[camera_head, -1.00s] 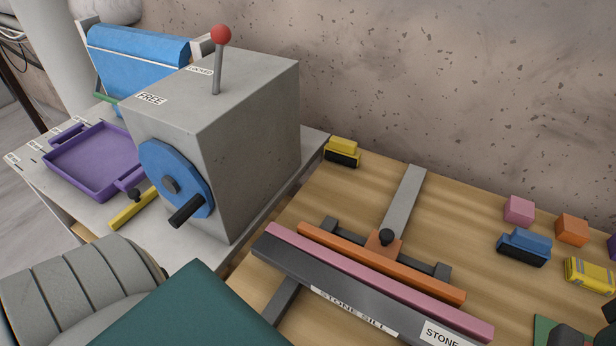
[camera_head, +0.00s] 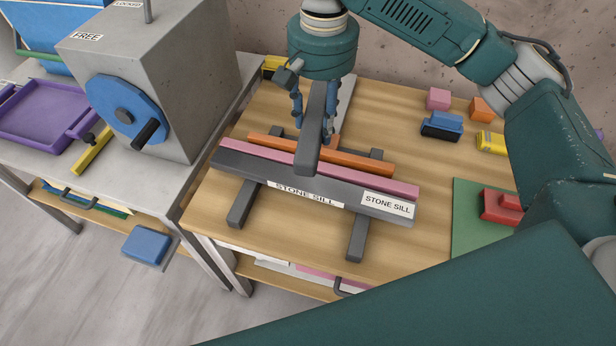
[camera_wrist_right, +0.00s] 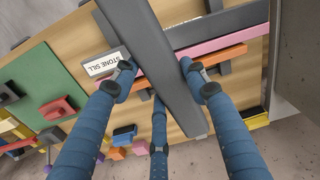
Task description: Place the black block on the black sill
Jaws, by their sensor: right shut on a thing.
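The black block, a long dark grey bar (camera_head: 307,158), is held in my right gripper (camera_head: 313,112). The gripper has come down from above, with its blue fingers around the bar. In the head view the bar's near end overlaps the black sill; I cannot tell whether they touch. In the right wrist view the bar (camera_wrist_right: 150,45) runs lengthwise between the fingers and crosses over the sill and strips. The black sill (camera_head: 240,165) is a dark beam labelled STONE SILL, lying across two dark supports on the wooden table. My left gripper is not in view.
A pink strip (camera_head: 390,187) and an orange strip (camera_head: 375,164) lie along the sill's far side. A grey box with a blue wheel (camera_head: 128,113) stands left. Small coloured blocks (camera_head: 441,124) and a green mat (camera_head: 470,235) with a red block are right.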

